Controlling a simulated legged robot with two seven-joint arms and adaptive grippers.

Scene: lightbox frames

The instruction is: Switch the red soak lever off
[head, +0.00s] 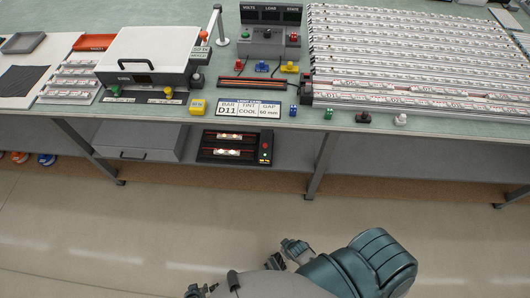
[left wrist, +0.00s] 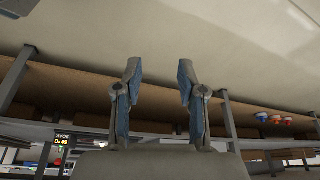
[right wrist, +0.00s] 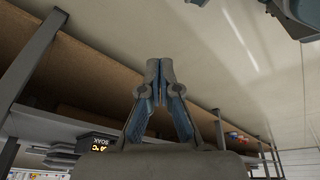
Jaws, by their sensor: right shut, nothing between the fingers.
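The soak unit (head: 238,159) is a black plate on the shelf under the bench, bearing two lit bars. At its right end is a panel with a small lit display and a small red part, seemingly the red lever (head: 267,138); its position is too small to tell. The left wrist view shows the lit SOAK display (left wrist: 60,140); the right wrist view shows it too (right wrist: 98,144). My left gripper (left wrist: 158,72) is open and empty. My right gripper (right wrist: 159,68) is shut and empty. Both are in front of the bench, apart from the unit.
The bench top (head: 225,70) overhangs the shelf. A grey box (head: 140,140) stands left of the soak unit. Bench legs (head: 320,165) stand at either side. The shelf right of the unit is bare, and the floor before the bench is clear.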

